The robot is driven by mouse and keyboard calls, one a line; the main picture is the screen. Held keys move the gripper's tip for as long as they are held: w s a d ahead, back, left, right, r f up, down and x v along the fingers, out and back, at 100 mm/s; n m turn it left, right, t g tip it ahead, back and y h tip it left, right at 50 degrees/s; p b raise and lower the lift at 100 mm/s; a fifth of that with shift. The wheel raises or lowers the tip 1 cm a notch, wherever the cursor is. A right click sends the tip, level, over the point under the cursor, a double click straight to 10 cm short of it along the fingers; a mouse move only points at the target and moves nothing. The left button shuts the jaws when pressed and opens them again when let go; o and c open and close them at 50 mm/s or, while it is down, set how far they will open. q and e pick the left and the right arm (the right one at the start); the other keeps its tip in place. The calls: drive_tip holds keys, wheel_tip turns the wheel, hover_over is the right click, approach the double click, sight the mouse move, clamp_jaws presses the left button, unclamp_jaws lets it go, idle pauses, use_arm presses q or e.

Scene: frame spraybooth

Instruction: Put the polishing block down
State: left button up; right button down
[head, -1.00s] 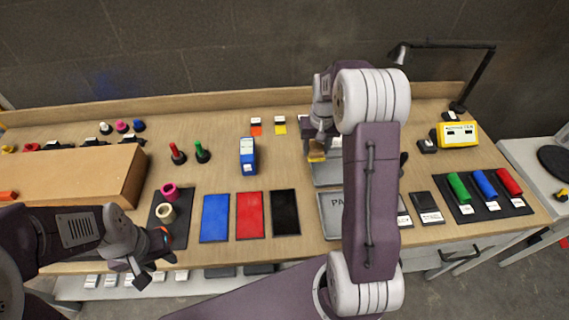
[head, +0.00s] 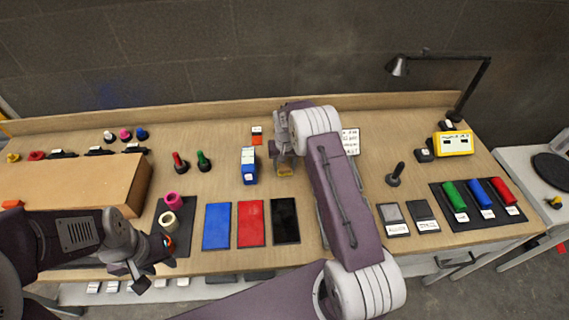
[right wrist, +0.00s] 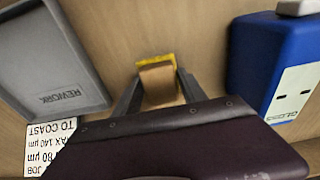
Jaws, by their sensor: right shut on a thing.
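The polishing block (head: 285,172), tan with a yellow edge, is held by my right gripper (head: 285,165) over the wooden bench, just right of a blue box. In the right wrist view the block (right wrist: 158,82) sits between the two fingers of my right gripper (right wrist: 158,95), which are shut on it. Bare bench wood surrounds it; I cannot tell whether it touches the surface. My left gripper (head: 150,275) is at the bench's front edge on the left, open and empty, its fingers apart.
The blue box (head: 249,170) stands close left of the right gripper. A grey REWORK tray (right wrist: 50,65) lies on its other side, mostly hidden by my arm in the head view. Blue (head: 217,226), red (head: 250,223) and black (head: 285,221) panels lie in front.

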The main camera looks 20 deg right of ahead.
sight(285, 167)
drive_tip(key=shift+s+f+b, duration=0.15)
drive_tip(key=shift+f+b, duration=0.15)
drive_tip(key=c, duration=0.8)
unclamp_jaws()
drive_tip(key=shift+a, duration=0.1)
drive_tip(key=shift+o, duration=0.8)
drive_tip(key=shift+a+f, duration=0.1)
drive_tip(key=shift+a, duration=0.05)
drive_tip(key=shift+s, duration=0.1)
wheel_tip(285, 167, up, 13)
drive_tip(key=s, duration=0.1)
drive_tip(key=s+a+n, duration=0.1)
drive_tip(key=s+a, duration=0.2)
drive_tip(key=s, duration=1)
drive_tip(key=s+a+n, duration=0.2)
drive_tip(key=s+a, duration=0.1)
drive_tip(key=s, duration=1)
drive_tip(key=shift+a+y, duration=0.3)
